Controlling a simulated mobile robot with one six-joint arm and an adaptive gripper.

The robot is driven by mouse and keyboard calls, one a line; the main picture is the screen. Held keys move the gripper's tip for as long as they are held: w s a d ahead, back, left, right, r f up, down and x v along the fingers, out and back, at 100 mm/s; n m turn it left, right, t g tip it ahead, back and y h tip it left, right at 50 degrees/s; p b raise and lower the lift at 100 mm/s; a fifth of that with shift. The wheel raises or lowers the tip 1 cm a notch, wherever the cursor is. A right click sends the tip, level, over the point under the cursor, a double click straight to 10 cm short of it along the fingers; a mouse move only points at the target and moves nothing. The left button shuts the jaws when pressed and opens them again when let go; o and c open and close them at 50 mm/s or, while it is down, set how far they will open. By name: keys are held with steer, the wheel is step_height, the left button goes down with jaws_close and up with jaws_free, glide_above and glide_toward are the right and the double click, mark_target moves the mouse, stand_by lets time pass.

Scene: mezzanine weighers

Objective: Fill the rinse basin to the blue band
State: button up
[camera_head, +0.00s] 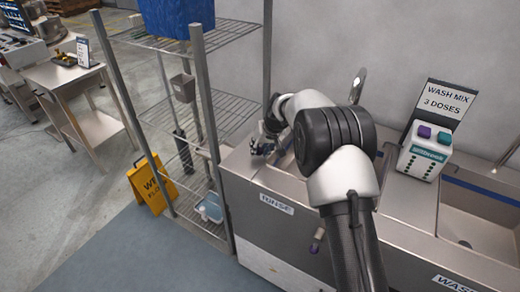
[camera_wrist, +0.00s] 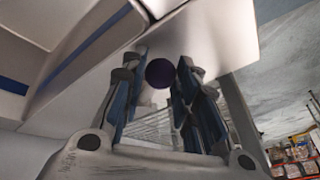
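The rinse basin is set in the steel counter with the RINSE label (camera_head: 277,204); my arm hides most of its inside in the head view. A blue band (camera_wrist: 82,50) runs along a pale wall in the wrist view. The water level cannot be made out. My gripper (camera_head: 262,142) is at the counter's left end, beyond the RINSE label. In the wrist view my gripper (camera_wrist: 160,88) has its fingers apart, with a dark purple round knob (camera_wrist: 160,73) showing between the tips; contact cannot be told. A faucet (camera_head: 357,86) stands behind my arm.
A dispenser (camera_head: 424,152) with purple and teal buttons stands below a WASH MIX 3 DOSES sign (camera_head: 443,101). The wash basin (camera_head: 475,232) is at the right. A wire rack (camera_head: 203,85) and a yellow floor sign (camera_head: 152,184) stand at left. Floor at lower left is clear.

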steer(key=o, duration=0.4)
steer(key=v, duration=1.2)
steer(key=shift+c, duration=0.2)
